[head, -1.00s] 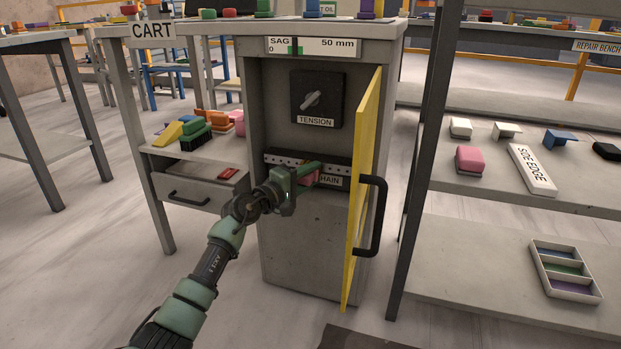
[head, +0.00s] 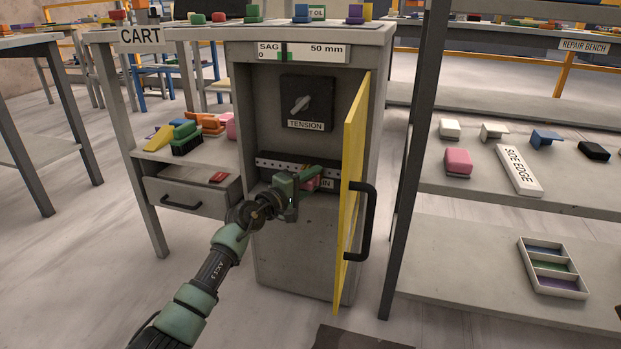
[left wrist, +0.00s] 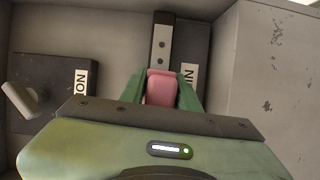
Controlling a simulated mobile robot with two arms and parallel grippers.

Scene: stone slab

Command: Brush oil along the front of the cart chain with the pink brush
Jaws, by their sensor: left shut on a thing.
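My left gripper (head: 303,180) is shut on the pink brush (left wrist: 161,87), in front of the chain (head: 272,163) inside the open cart cabinet. In the left wrist view the brush sits between the green fingers, with the chain strip (left wrist: 162,42) just beyond it. I cannot tell whether the bristles touch the chain. In the head view the gripper covers part of the chain and its label, and most of the brush. My right gripper is not in view.
The yellow door (head: 352,180) stands open close to the right of my left gripper. The tension knob (head: 301,105) is above the chain. A drawer (head: 193,193) and a shelf with several brushes (head: 186,137) are at the left. A rack with a pink block (head: 458,162) stands at the right.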

